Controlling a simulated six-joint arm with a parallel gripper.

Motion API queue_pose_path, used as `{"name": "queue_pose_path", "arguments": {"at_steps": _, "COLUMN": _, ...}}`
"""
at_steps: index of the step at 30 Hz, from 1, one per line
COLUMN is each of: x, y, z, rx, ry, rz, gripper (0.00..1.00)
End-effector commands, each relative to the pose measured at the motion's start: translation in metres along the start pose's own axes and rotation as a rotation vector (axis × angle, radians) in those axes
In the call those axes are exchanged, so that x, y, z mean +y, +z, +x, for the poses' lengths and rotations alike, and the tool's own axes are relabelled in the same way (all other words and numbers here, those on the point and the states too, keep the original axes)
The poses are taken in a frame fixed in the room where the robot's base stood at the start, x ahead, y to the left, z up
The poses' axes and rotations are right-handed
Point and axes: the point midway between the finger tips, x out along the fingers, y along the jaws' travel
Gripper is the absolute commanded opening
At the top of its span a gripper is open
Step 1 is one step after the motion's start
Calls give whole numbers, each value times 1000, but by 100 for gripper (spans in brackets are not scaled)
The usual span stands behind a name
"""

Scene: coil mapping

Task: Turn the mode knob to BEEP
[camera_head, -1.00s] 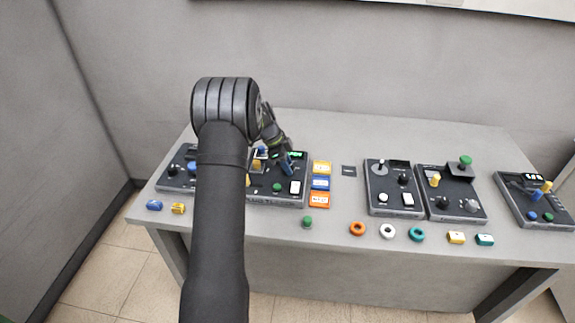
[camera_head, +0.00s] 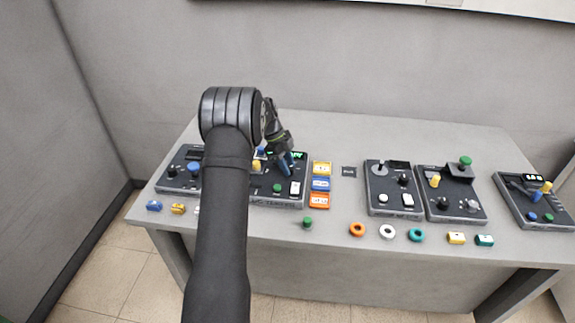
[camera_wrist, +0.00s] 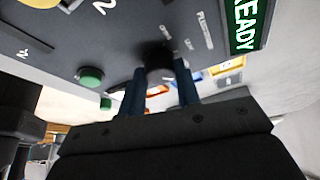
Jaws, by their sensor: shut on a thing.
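The black mode knob (camera_wrist: 156,58) is between the tips of my gripper (camera_wrist: 160,82) in the wrist view. The blue fingers are shut on it. Small labels stand on the panel beside the knob, but I cannot read them, so I cannot tell its setting. In the head view my gripper (camera_head: 285,164) reaches down onto the dark control panel (camera_head: 262,202) left of the table's middle. There the knob is hidden by the fingers.
A green READY display (camera_wrist: 245,22) and a green button (camera_wrist: 91,77) are close to the fingers. Yellow, blue and orange blocks (camera_head: 320,184) stand right of the panel. More panels (camera_head: 378,207) stand farther right. Small rings and blocks lie along the front edge.

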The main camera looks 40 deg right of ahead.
Motion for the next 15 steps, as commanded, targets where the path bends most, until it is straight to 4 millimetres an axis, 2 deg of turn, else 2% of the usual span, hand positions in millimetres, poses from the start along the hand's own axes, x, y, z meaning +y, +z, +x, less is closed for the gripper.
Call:
{"name": "queue_pose_path", "arguments": {"at_steps": 5, "x": 0, "y": 1, "z": 1, "rx": -1, "ry": 1, "rz": 0, "gripper": 7}}
{"name": "queue_pose_path", "arguments": {"at_steps": 6, "x": 0, "y": 1, "z": 1, "rx": -1, "ry": 1, "rz": -1, "gripper": 38}}
{"name": "queue_pose_path", "arguments": {"at_steps": 8, "x": 0, "y": 0, "z": 0, "rx": -1, "ry": 1, "rz": -1, "gripper": 49}}
{"name": "queue_pose_path", "arguments": {"at_steps": 15, "x": 0, "y": 0, "z": 0, "rx": -1, "ry": 0, "rz": -1, "gripper": 52}}
